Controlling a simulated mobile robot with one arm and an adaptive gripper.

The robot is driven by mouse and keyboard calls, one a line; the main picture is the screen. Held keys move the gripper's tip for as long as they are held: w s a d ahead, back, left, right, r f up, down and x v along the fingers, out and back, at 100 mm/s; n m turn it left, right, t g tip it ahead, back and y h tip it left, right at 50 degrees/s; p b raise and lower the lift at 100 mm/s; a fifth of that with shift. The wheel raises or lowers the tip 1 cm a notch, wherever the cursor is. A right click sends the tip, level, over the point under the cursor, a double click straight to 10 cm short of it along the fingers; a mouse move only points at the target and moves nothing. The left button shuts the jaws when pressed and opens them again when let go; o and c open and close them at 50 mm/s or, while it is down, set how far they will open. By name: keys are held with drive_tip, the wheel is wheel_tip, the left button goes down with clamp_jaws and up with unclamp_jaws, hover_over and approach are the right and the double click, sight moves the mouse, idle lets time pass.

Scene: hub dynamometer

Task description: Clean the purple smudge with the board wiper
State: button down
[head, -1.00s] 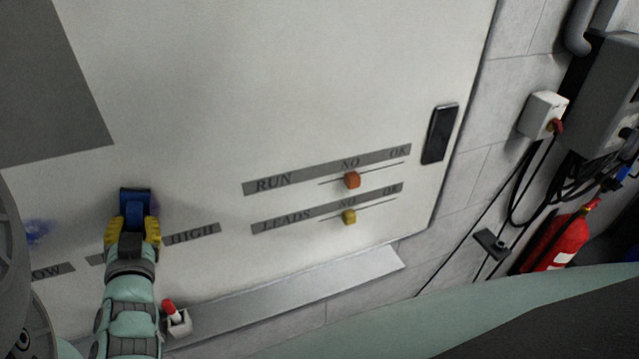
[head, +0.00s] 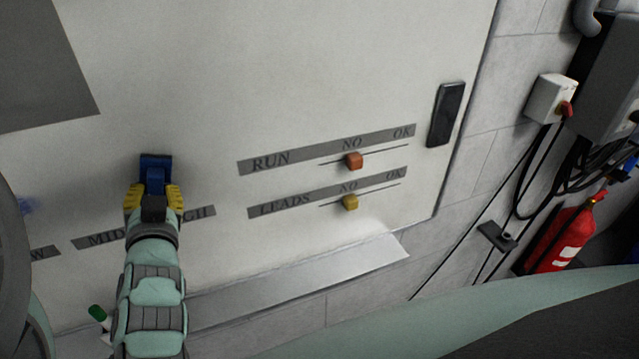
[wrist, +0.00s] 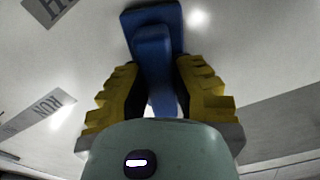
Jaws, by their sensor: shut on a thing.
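The blue board wiper (head: 156,160) is pressed to or close against the white board (head: 240,60), left of the RUN label. My gripper (head: 153,192), with yellow fingers, is shut on the wiper's handle. The wrist view also shows the wiper (wrist: 152,45) upright between the two fingers (wrist: 155,85). No purple mark shows on the board around the wiper; what lies under it is hidden. A faint blue-violet smudge (head: 26,206) is at the far left of the board, partly beside my own body.
Label strips and an orange slider (head: 353,160) and a yellow slider (head: 350,202) are right of the wiper. A black device (head: 445,115) is on the board's right edge. A ledge (head: 300,275) runs below. A green-tipped marker (head: 98,313) is at lower left.

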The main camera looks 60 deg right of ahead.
drive_tip(key=shift+s+d+b, duration=0.55)
drive_tip(key=shift+d+b, duration=0.25)
drive_tip(key=shift+b, duration=0.2)
drive_tip(key=s+d+b, duration=0.1)
drive_tip(key=b, duration=0.1)
drive_tip(key=shift+d+f+b, duration=0.15)
drive_tip(key=shift+b, duration=0.25)
drive_tip(key=shift+s+d+b, duration=0.5)
drive_tip(key=shift+d+b, duration=0.2)
drive_tip(key=shift+d, duration=0.05)
drive_tip(key=shift+w, duration=0.1)
